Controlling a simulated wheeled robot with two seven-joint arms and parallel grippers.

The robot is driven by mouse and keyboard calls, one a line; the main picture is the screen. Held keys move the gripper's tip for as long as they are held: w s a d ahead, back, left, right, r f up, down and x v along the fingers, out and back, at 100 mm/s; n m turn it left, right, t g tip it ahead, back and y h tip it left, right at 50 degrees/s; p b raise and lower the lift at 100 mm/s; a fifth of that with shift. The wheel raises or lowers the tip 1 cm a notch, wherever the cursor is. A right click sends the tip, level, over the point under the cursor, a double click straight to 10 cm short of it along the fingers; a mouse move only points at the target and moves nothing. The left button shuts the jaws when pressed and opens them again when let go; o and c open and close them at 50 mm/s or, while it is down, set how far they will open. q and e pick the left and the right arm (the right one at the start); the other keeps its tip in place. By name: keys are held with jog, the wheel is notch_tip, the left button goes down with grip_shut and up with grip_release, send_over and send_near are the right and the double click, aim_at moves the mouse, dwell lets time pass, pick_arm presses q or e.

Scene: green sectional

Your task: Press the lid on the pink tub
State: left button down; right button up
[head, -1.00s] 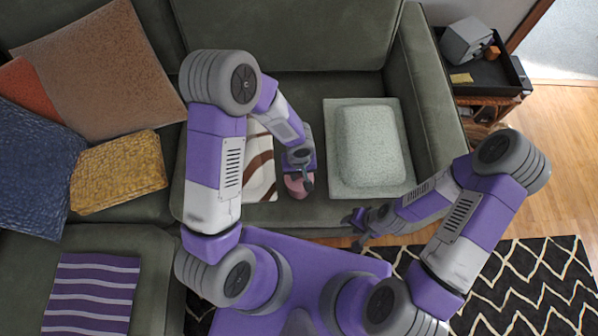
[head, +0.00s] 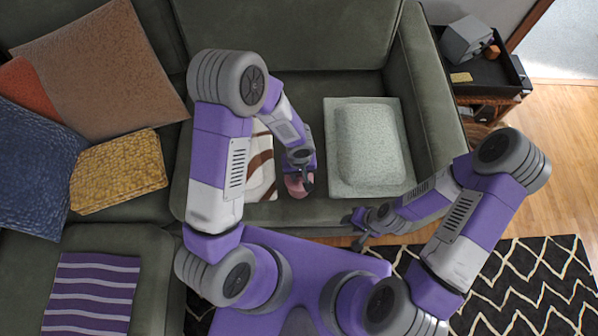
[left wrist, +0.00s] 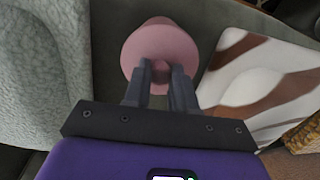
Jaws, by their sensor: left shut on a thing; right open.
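A round pink lid (left wrist: 158,48) fills the top middle of the left wrist view. The fingers of my left gripper (left wrist: 161,78) are shut on the knob at its centre. Another pink edge (left wrist: 158,20) shows past the lid's far side and looks like the tub below; I cannot tell whether lid and tub touch all round. In the head view the pink of the lid and tub (head: 294,188) shows on the sofa seat, partly hidden by my left gripper (head: 304,186). My right gripper (head: 357,232) is open and empty near the sofa's front edge.
A brown-and-white patterned flat item (head: 262,170) lies left of the pink tub. A pale cushion on a light square (head: 368,147) lies right of it. A yellow cushion (head: 119,171) is further left. The seat behind the tub is mostly clear.

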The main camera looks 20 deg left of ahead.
pick_arm(q)
jog(key=shift+c, duration=1.8)
grip_release()
jog(key=shift+r+p, duration=2.3)
jog(key=shift+r, duration=1.2)
